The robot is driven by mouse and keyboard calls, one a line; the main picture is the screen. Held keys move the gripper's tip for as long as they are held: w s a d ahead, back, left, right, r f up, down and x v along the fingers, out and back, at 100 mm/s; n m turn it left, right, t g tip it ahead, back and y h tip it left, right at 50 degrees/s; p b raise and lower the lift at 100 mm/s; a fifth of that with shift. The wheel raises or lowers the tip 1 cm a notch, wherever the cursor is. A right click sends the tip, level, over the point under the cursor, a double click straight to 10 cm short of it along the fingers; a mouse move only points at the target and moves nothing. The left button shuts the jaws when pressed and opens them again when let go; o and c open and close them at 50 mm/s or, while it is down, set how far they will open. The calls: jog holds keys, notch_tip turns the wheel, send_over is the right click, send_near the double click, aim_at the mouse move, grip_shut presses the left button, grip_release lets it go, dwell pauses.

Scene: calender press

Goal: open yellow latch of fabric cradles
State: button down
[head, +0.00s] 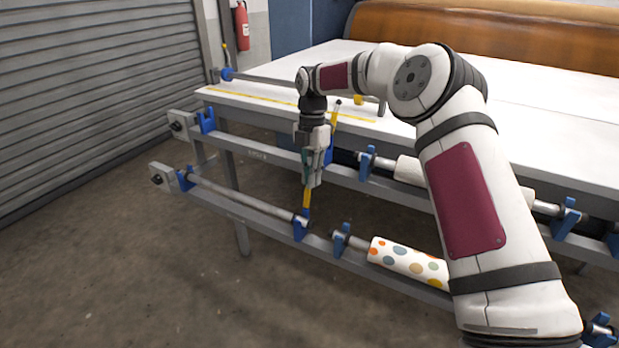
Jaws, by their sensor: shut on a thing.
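A yellow latch (307,197) stands up from a blue cradle (300,228) on the lower front rail. My gripper (309,184) points down just above that cradle and is shut on the upper part of the latch, which its fingers partly hide. A second yellow latch (334,116) stands upright behind the gripper, above a blue cradle (329,152) on the upper rail. A bare metal bar (240,199) runs from the left-end blue cradle (185,179) to the cradle under my gripper.
A dotted fabric roll (405,259) lies right of the gripper on the lower rail. A white roll (409,170) lies behind my arm on the upper rail. The white table (270,75) is behind. The floor at front left is clear.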

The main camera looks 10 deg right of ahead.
jog(key=c, duration=1.6)
grip_release()
jog(key=shift+w+f, duration=0.1)
jog(key=shift+c, duration=0.2)
jog(key=v, duration=1.2)
jog(key=shift+a, duration=0.1)
jog(key=shift+c, duration=0.2)
